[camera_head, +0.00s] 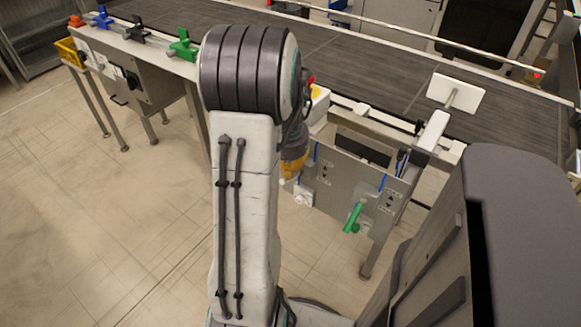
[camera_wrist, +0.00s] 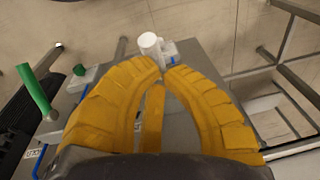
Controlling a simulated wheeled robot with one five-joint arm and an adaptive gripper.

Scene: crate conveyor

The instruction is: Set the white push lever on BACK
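The white push lever (camera_head: 303,198) is on the left part of the grey upright panel (camera_head: 337,178), low and just beside my gripper. In the wrist view the white lever's round end (camera_wrist: 148,41) lies just beyond my fingertips, with a pale block beside it. My gripper (camera_head: 289,178) has yellow fingers; in the wrist view (camera_wrist: 162,68) their tips come together with almost no gap and nothing between them. The tips look close to the lever, but I cannot tell if they touch. The panel's lettering is too small to read, so the lever's setting is unclear.
A green lever (camera_head: 353,216) is on the panel's right part, also at left in the wrist view (camera_wrist: 36,92). A white paddle (camera_head: 456,92) and white handle (camera_head: 433,130) stand by the dark conveyor (camera_head: 370,70). Open floor (camera_head: 120,215) lies left.

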